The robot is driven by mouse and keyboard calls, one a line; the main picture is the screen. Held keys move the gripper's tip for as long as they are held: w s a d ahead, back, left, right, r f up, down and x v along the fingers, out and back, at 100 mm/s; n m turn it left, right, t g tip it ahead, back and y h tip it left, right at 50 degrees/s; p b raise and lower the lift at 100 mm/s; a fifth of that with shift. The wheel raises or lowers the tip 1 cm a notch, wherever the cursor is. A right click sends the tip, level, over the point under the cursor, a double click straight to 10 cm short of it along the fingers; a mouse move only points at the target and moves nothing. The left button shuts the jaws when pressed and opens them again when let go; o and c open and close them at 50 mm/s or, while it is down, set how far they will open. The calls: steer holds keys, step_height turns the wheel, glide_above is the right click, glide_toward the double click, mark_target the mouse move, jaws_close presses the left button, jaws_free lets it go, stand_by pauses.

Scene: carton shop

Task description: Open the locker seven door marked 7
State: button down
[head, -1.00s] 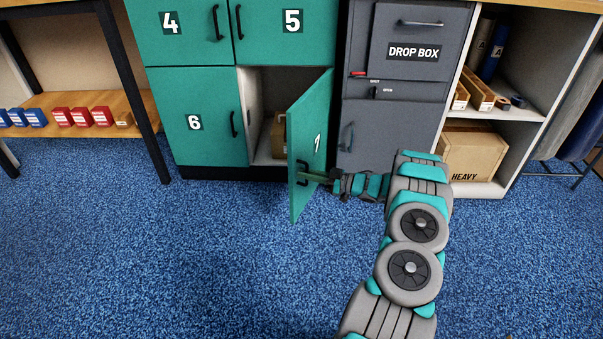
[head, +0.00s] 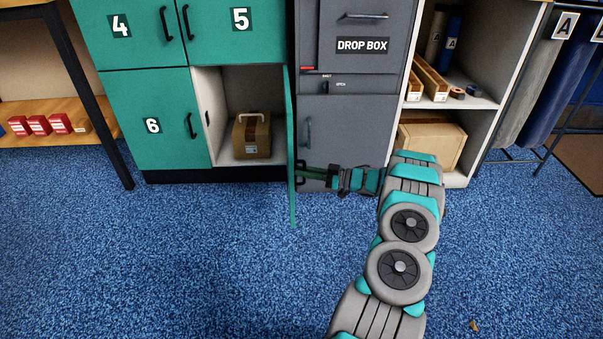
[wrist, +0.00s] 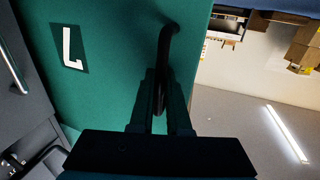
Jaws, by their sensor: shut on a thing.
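The locker seven door (head: 290,150) is green and stands swung well out, seen nearly edge-on in the head view. Its 7 label shows in the wrist view on the door's face (wrist: 110,60). My gripper (head: 306,172) is at the door's outer side, shut on the black door handle (wrist: 168,45). In the wrist view the two fingers (wrist: 161,105) lie on either side of the handle. Inside the open locker (head: 235,80) a brown carton with a pale handle (head: 252,136) sits on the floor of the compartment.
The grey drop box cabinet (head: 345,115) stands right of the open door, close behind my gripper. A white shelf (head: 476,101) with cartons and rolls is further right. Green locker doors 4, 5 and 6 (head: 160,140) are shut. Blue carpet (head: 200,250) in front is clear.

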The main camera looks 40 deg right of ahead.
steer(key=c, duration=1.2)
jaws_free()
steer(key=shift+o, duration=0.2)
steer(key=v, duration=0.7)
steer(key=shift+s+d, duration=0.2)
steer(key=shift+s, duration=0.15)
